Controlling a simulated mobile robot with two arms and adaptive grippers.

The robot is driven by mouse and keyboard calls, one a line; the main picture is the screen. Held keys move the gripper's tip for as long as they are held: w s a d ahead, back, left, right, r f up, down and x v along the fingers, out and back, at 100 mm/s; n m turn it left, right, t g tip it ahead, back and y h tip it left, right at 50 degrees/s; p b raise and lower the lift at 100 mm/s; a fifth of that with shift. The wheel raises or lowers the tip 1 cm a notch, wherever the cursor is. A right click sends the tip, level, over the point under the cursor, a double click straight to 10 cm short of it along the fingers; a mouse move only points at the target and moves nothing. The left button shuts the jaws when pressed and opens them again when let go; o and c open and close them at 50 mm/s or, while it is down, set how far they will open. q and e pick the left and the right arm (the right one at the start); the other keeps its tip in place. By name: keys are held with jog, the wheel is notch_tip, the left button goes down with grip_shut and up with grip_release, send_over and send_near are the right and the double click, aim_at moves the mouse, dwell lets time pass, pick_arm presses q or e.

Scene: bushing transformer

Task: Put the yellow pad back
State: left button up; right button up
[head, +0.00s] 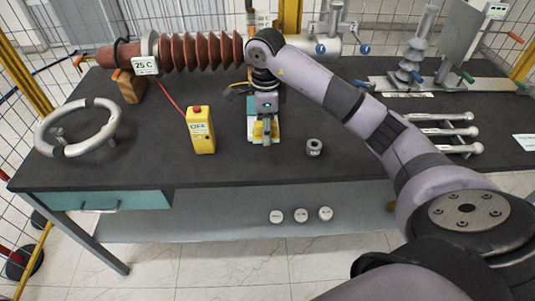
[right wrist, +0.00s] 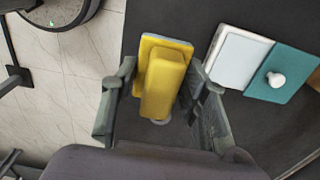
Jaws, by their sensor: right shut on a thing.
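The yellow pad (right wrist: 165,75) is a flat block with a raised yellow grip bar and a thin light-blue layer along its edge. In the right wrist view it sits between the fingers of my right gripper (right wrist: 160,88), which is shut on the raised bar. In the head view my right gripper (head: 266,112) points down over the middle of the dark table, and the yellow pad (head: 266,131) shows small below it. I cannot tell whether the pad touches the table. A white pad (right wrist: 235,60) and a teal plate (right wrist: 284,70) with a white knob lie beside it. My left gripper is out of view.
A yellow control box (head: 201,130) with a red cable stands left of my gripper. A small grey cylinder (head: 313,147) stands to the right. A ribbed brown bushing (head: 200,52) lies behind, a grey ring (head: 78,127) at far left. The table front (head: 240,172) is clear.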

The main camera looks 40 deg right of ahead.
send_over(267, 163)
notch_tip(267, 163, down, 6)
jog(key=shift+r+p, duration=0.1)
jog(key=shift+p, duration=0.35)
notch_tip(267, 163, down, 4)
jog(key=shift+f+p, duration=0.25)
jog(key=shift+p, duration=0.15)
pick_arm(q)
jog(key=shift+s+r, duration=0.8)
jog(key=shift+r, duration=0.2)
pick_arm(e)
jog(key=shift+w, duration=0.1)
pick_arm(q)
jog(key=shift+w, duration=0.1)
pick_arm(e)
jog(key=shift+f, duration=0.2)
jog(key=o, duration=1.1)
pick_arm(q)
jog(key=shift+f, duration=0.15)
